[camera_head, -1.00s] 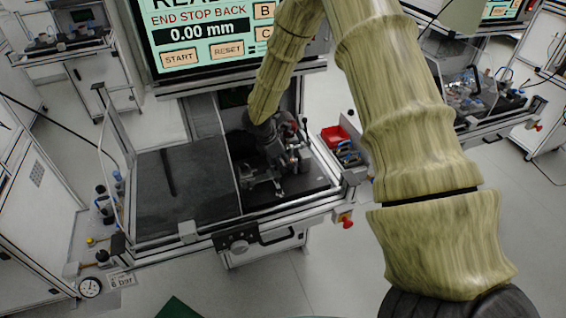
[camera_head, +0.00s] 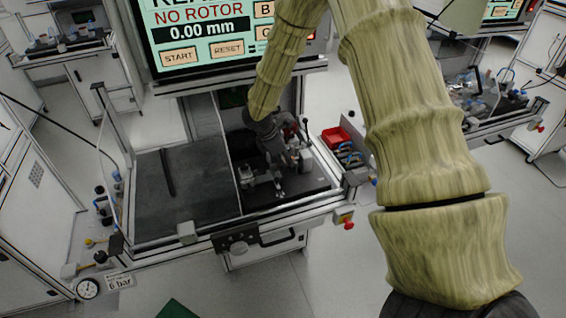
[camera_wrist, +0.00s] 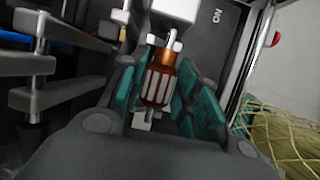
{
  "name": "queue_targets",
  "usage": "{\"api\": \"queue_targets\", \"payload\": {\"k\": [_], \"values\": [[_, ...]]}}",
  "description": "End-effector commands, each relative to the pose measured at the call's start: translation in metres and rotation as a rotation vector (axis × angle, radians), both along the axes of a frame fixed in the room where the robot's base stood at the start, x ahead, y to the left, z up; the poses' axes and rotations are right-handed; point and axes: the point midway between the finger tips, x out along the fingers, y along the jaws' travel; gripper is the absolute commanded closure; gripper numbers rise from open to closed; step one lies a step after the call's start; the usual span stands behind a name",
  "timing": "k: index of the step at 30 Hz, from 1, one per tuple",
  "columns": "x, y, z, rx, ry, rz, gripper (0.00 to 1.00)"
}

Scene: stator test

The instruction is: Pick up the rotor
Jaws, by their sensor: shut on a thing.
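The rotor (camera_wrist: 158,84), with a slotted silver core and copper-coloured windings, is between the teal pads of my gripper (camera_wrist: 157,92) in the wrist view. My gripper is shut on it. A metal shaft end points up in the picture towards a pale block (camera_wrist: 176,10); I cannot tell whether they touch. In the head view my gripper (camera_head: 283,158) is over the right half of the test bench, and the rotor is too small and covered to make out. The screen (camera_head: 205,35) above the bench reads "NO ROTOR" and "0.00 mm".
Grey clamp levers (camera_wrist: 45,97) stand close to the left of my gripper in the wrist view. The bench's dark left plate (camera_head: 185,200) holds only a thin bar (camera_head: 167,172). A frame rail (camera_head: 220,228) bounds the front.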

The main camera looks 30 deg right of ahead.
Motion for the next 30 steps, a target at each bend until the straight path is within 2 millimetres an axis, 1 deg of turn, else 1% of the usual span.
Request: {"api": "queue_targets", "payload": {"k": [1,5,15,18,21,24,30], "values": [[-0.010,0.003,-0.004,-0.002,0.003,0.003,1.00],[-0.035,0.009,-0.004,-0.003,0.003,0.003,1.00],[-0.115,0.027,-0.004,-0.003,0.004,0.002,1.00],[-0.133,0.032,-0.004,-0.003,0.004,0.002,1.00],[-0.148,0.035,-0.003,-0.003,0.003,0.002,1.00],[-0.158,0.038,-0.002,-0.002,0.003,0.002,1.00],[-0.168,0.040,-0.001,0.000,0.002,0.000,1.00]]}}
